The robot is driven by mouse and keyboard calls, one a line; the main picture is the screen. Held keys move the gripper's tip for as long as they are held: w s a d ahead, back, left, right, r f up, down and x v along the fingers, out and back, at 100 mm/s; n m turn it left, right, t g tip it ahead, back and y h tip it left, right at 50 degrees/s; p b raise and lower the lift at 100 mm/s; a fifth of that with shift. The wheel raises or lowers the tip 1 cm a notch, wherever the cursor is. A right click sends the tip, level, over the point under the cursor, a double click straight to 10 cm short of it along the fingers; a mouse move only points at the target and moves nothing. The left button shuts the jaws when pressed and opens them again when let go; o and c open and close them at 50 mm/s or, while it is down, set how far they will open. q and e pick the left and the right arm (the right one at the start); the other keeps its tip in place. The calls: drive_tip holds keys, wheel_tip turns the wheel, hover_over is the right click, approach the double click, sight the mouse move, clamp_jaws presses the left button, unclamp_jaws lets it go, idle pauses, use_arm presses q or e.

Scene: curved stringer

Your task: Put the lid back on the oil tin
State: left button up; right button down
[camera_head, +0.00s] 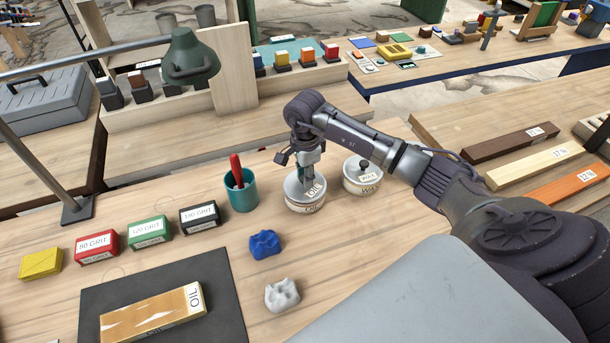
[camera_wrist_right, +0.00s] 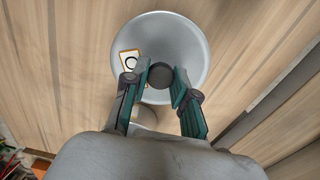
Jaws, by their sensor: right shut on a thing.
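The oil tin (camera_head: 305,208) is a pale round tin with an OIL label, standing on the wooden bench. Its light grey lid (camera_head: 295,187), also labelled OIL, is at the tin's top, level as far as I can see. I cannot tell whether it is fully seated. My right gripper (camera_head: 307,176) points down over the lid. In the right wrist view, the fingers (camera_wrist_right: 160,78) are shut on the dark knob (camera_wrist_right: 160,74) in the middle of the lid (camera_wrist_right: 180,35). The lid hides the tin's opening from above. My left gripper is not in view.
A wax tin (camera_head: 361,185) with a dark knob stands close to the right. A teal cup (camera_head: 241,196) holding a red-handled tool stands close left. Blue (camera_head: 265,244) and white (camera_head: 282,294) lumps lie nearer, by the dark mat (camera_head: 228,310). Grit blocks (camera_head: 149,232) are farther left.

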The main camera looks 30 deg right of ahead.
drive_tip(key=shift+f+b, duration=0.2)
drive_tip(key=shift+b, duration=0.35)
idle(1.2)
idle(0.3)
drive_tip(key=c, duration=0.8)
unclamp_jaws()
drive_tip(key=shift+c, duration=0.2)
drive_tip(key=shift+o, duration=0.3)
drive_tip(key=o, duration=0.4)
drive_tip(key=shift+r, duration=0.1)
drive_tip(key=shift+r+p, duration=2.05)
drive_tip(key=shift+r, duration=1.4)
